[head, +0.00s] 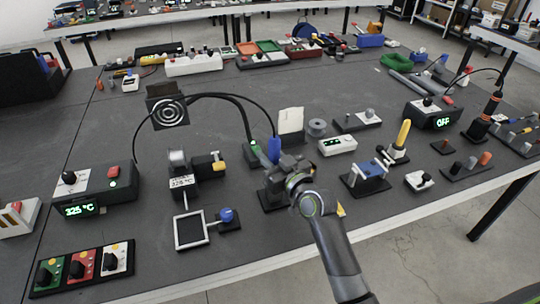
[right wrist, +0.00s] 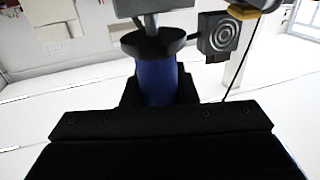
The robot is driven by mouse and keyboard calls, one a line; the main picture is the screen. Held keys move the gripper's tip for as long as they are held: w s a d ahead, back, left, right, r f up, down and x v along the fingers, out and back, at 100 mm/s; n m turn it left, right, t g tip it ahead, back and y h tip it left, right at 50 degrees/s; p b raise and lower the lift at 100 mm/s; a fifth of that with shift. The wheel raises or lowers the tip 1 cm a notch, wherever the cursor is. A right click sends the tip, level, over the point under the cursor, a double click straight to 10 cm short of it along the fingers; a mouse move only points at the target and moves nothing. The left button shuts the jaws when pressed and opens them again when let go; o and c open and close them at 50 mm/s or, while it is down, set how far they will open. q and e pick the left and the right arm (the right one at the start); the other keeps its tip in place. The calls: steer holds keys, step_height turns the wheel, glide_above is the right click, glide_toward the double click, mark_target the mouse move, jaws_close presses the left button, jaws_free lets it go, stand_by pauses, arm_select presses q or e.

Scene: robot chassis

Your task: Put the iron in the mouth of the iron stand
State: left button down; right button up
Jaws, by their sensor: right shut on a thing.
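The iron has a blue handle (head: 273,149), which shows upright at my right gripper in the head view. My right gripper (head: 283,168) is shut on this handle. In the right wrist view the blue handle (right wrist: 157,82) stands between the dark fingers, with a black collar (right wrist: 153,43) beyond it. A dark base (head: 270,200) shows partly below the gripper; it may be the iron stand, but its mouth is hidden and I cannot tell whether the iron touches it. My left gripper is not in view.
A station (head: 95,192) reading 325 °C stands at left, with a cable arching over. A fan-like box (head: 168,110) and a small unit (head: 184,180) stand left of the gripper. A blue-topped vise (head: 367,180) is at right. An orange-handled iron (head: 491,105) stands far right.

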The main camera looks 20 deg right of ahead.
steer(key=shift+f+b, duration=0.6)
steer(key=shift+f, duration=0.1)
steer(key=o, duration=1)
steer(key=b+v, duration=0.2)
steer(key=v, duration=1.5)
steer(key=shift+s, duration=0.2)
steer(key=shift+r, duration=0.15)
step_height(320, 180, up, 10)
steer(key=p, duration=0.9)
